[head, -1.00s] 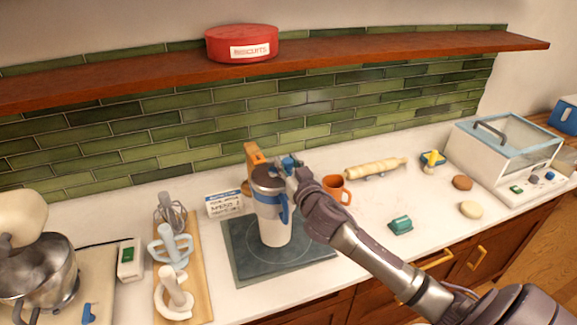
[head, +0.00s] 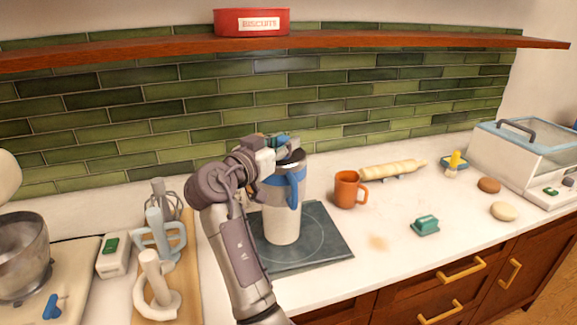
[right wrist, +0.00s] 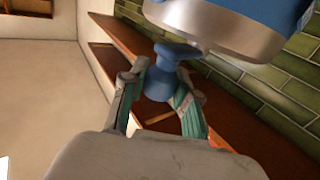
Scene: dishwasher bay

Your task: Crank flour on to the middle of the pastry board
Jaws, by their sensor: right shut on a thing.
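The flour canister (head: 282,222), white with a blue band and a blue side handle, stands upright on the dark pastry board (head: 325,240). The board has a thin circle marked on it. My right gripper (head: 272,148) is at the canister's top, on its left and far side. In the right wrist view the gripper (right wrist: 160,82) is shut on the blue crank knob (right wrist: 158,88), with the canister's metal rim above it. My right arm hides part of the board's left side. I see no flour on the visible board. My left gripper is out of view.
Whisk and beater attachments (head: 158,240) and a mixer bowl (head: 22,256) are left. The counter's right front is mostly clear.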

